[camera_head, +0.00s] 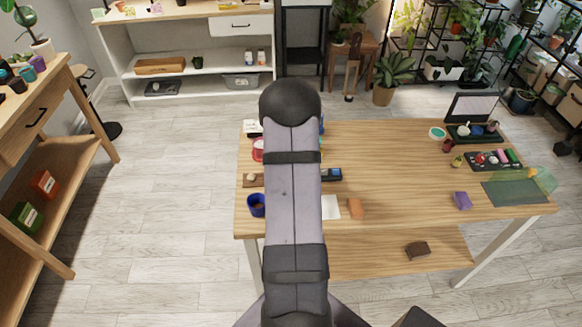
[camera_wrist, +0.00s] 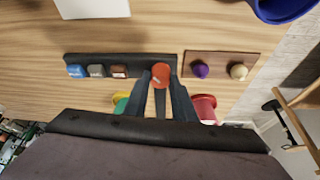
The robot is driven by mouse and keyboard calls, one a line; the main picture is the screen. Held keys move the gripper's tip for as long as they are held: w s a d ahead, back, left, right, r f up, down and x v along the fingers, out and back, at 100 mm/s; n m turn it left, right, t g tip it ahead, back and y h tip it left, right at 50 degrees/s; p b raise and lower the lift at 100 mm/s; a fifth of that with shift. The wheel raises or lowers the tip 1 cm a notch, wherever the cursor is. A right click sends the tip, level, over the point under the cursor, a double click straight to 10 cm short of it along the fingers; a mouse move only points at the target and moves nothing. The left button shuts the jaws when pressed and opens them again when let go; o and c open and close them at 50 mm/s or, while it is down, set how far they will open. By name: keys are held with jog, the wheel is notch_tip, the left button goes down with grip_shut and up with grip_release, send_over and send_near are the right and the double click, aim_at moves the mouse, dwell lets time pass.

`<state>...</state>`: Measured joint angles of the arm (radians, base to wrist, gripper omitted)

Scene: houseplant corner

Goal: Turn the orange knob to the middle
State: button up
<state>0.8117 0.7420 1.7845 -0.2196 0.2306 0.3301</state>
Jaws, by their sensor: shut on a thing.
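The orange knob (camera_wrist: 161,72) sits at the right end of a dark panel (camera_wrist: 138,60) in the wrist view. My gripper (camera_wrist: 160,83) is shut on the knob, with its dark fingers reaching up to it from below. The knob's top shows a small mark, too small to read its setting. In the head view, part of the dark panel with a blue button (camera_head: 331,174) shows right of my arm; my arm hides the knob and gripper there.
The panel also bears blue (camera_wrist: 76,71), grey (camera_wrist: 96,71) and brown (camera_wrist: 119,71) buttons. A wooden board (camera_wrist: 221,56) with purple and beige knobs lies close right. Green-yellow and red (camera_wrist: 204,106) items flank my fingers. A blue pot (camera_head: 257,205) stands at the table's left.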

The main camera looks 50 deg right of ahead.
jog(key=shift+w+f+m+g+h+b, duration=0.2)
jog(key=shift+m+b, duration=0.5)
jog(key=shift+b, duration=1.1)
jog(key=shift+s+f+m+g+h+b, duration=0.2)
jog(key=shift+m+b, duration=0.5)
jog(key=shift+b, duration=1.05)
jog(key=m+b, duration=0.2)
jog(key=b, duration=0.1)
jog(key=shift+w+r+g, duration=0.15)
jog(key=shift+w+g, duration=0.05)
jog(key=shift+g, duration=0.2)
jog(key=shift+a+r+m+g+b, duration=0.15)
jog(key=shift+m+g+b, duration=0.35)
jog(key=shift+m+b, duration=0.6)
jog(key=shift+c, duration=0.2)
jog(key=shift+r, duration=0.1)
jog(key=o, duration=1.1)
jog(key=shift+c, duration=0.2)
